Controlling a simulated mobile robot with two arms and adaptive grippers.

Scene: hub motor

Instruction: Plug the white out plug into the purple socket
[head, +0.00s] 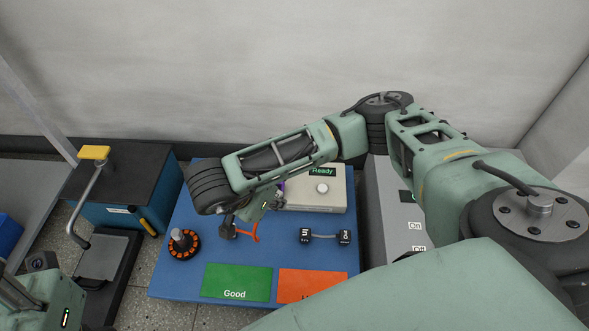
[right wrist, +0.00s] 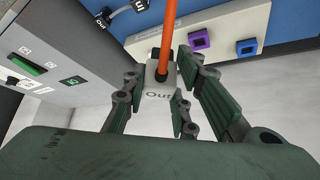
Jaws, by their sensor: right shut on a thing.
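The white out plug (right wrist: 160,95), lettered "Out", sits between the fingers of my right gripper (right wrist: 160,105) in the right wrist view. An orange cable runs up from it. The purple socket (right wrist: 199,40) is on the white box's face, up and right of the plug and apart from it. In the head view my right gripper (head: 238,229) hangs in front of the white box (head: 312,195), with the orange cable (head: 256,236) beside it. My arm hides most of the purple socket there. Part of my left arm's end (head: 50,300) shows at lower left; its fingers do not show.
A blue socket (right wrist: 247,46) is beside the purple one. Black plugs (head: 318,237) lie on the blue mat (head: 205,222), right of the gripper. A motor with orange coils (head: 184,244) is at left. A grey switch box (head: 385,215) stands at right.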

